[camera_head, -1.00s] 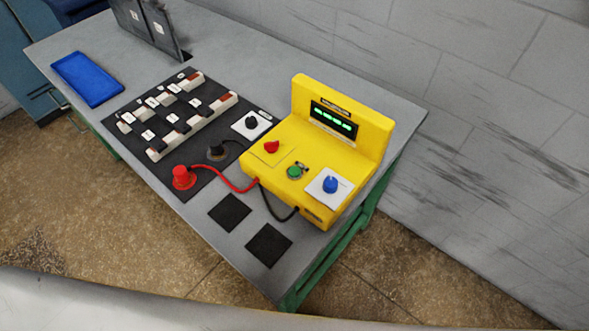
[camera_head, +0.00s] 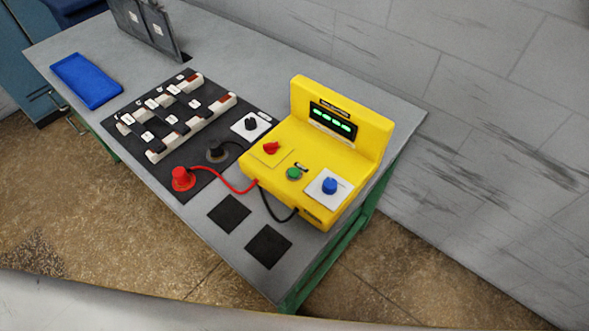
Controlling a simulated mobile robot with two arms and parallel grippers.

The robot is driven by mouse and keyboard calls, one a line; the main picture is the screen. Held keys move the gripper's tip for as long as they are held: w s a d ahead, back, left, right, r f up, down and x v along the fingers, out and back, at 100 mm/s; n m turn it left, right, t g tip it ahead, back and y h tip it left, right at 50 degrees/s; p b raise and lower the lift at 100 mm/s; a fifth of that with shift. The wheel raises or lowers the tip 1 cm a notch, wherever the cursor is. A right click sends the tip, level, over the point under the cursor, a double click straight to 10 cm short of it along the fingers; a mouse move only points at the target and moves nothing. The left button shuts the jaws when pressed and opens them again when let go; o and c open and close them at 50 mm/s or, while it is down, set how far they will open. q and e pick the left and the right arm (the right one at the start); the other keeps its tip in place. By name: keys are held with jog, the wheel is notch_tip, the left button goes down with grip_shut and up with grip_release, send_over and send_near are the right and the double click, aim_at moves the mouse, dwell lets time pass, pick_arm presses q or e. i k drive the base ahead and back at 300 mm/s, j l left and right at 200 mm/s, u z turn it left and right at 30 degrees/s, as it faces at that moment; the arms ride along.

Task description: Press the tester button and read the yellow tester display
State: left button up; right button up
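The yellow tester (camera_head: 265,175) stands on the right part of the grey table. Its dark display (camera_head: 333,121) is lit with green characters, too small to read. A green button (camera_head: 293,173) sits on its sloped front, between a red knob (camera_head: 271,147) and a blue knob (camera_head: 329,186) on a white plate. A red lead (camera_head: 235,187) and a black lead (camera_head: 274,209) come from the tester's front. The red lead runs to a red plug (camera_head: 182,179), the black one to a black plug (camera_head: 217,152). Neither gripper shows in the head view.
The grey table (camera_head: 240,75) has green legs. Two black squares (camera_head: 229,213) lie near the front edge. A blue tray (camera_head: 87,80) and grey panels (camera_head: 145,25) are farther left. A grey wall stands behind.

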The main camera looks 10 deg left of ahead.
aim_at(293, 172)
jog(key=l+u, duration=0.35)
jog(key=i+l+u, duration=0.1)
jog(key=l+u, duration=0.3)
